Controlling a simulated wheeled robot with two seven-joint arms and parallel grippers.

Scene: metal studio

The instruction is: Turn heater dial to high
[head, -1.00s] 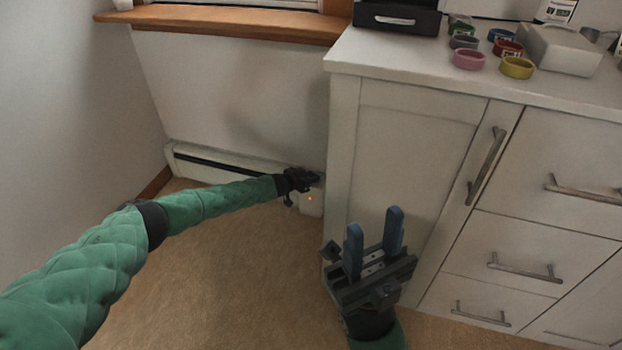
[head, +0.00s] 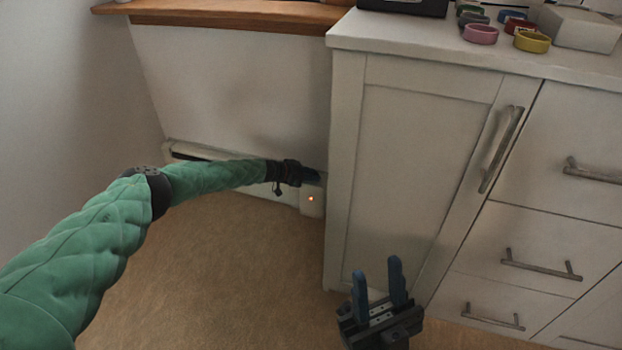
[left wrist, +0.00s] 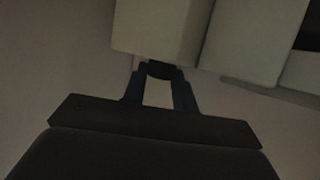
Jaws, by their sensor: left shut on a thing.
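The white baseboard heater (head: 225,158) runs low along the wall, and its end box (head: 312,203) with a small orange light stands against the cabinet side. My left gripper (head: 312,174) is at the top of the end box. In the left wrist view my left gripper (left wrist: 160,72) has its fingertips together on a small dark dial (left wrist: 160,68) at the edge of the pale end box (left wrist: 160,25). The dial is mostly hidden by the fingers, and its setting cannot be read. My right gripper (head: 378,280) is open and empty, in front of the cabinet.
A white cabinet (head: 410,170) with bar handles stands just right of the heater end. Its counter holds several coloured rings, a pale box and a dark box. A wooden sill (head: 220,18) is above the heater. The tan floor in front is clear.

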